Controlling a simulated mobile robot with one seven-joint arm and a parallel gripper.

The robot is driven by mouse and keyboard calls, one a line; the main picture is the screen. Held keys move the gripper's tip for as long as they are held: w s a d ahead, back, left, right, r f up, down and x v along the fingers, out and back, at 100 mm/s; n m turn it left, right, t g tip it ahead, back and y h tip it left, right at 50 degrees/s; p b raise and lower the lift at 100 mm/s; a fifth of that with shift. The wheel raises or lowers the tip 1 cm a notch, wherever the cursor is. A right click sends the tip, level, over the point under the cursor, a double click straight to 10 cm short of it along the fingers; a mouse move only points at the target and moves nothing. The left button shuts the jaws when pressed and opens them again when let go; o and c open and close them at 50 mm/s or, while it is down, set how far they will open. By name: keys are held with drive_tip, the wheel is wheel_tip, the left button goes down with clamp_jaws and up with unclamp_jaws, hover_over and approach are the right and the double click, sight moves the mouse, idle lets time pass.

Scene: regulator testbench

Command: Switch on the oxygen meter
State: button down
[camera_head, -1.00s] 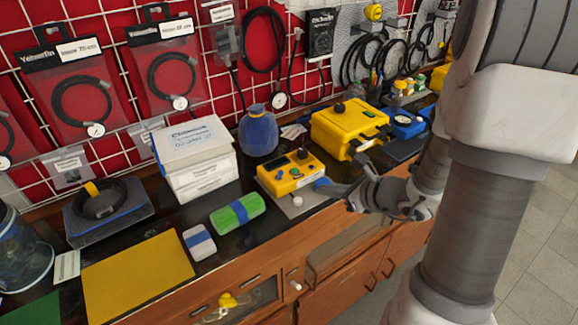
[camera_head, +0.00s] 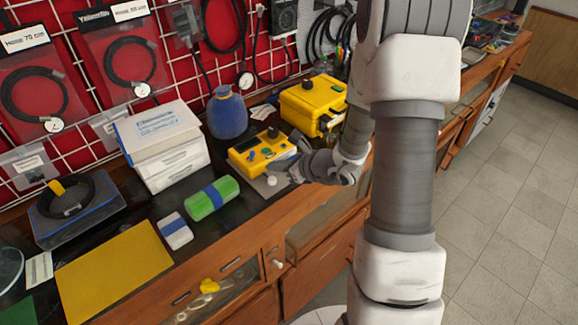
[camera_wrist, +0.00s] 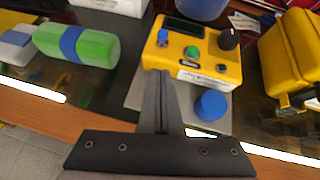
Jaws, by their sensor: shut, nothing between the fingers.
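The oxygen meter appears to be the yellow box (camera_head: 250,163) on the bench in the head view. In the wrist view the yellow meter (camera_wrist: 218,73) has a dark display (camera_wrist: 186,28), a blue button (camera_wrist: 163,37), green buttons (camera_wrist: 191,52) and a black knob (camera_wrist: 229,39). It sits on a grey plate (camera_wrist: 124,97). My gripper (camera_wrist: 160,76) is shut and empty, its tips overlapping the meter's near left corner in the wrist view. In the head view my gripper (camera_head: 286,172) is at the meter's near right side. I cannot tell whether it touches.
A blue round cap (camera_wrist: 211,105) is close to the right of my fingers. A green roll with a blue band (camera_head: 212,199) lies left. A yellow case (camera_head: 309,103) stands right, a blue jar (camera_head: 227,113) behind. White boxes (camera_head: 172,167) stand further left.

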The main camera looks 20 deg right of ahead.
sight(253, 157)
drive_tip(key=shift+w+a+r+p, duration=0.2)
drive_tip(key=shift+w+a, duration=0.45)
drive_tip(key=shift+w, duration=0.25)
drive_tip(key=shift+w+a+r+p, duration=0.1)
drive_tip(key=shift+w+a+p, duration=0.1)
drive_tip(key=shift+w+a, duration=0.55)
drive_tip(key=shift+w+d+r+p, duration=0.15)
drive_tip(key=shift+p, duration=0.2)
drive_tip(key=shift+r+p, duration=0.1)
drive_tip(key=shift+p, duration=0.2)
drive_tip(key=shift+g, duration=0.3)
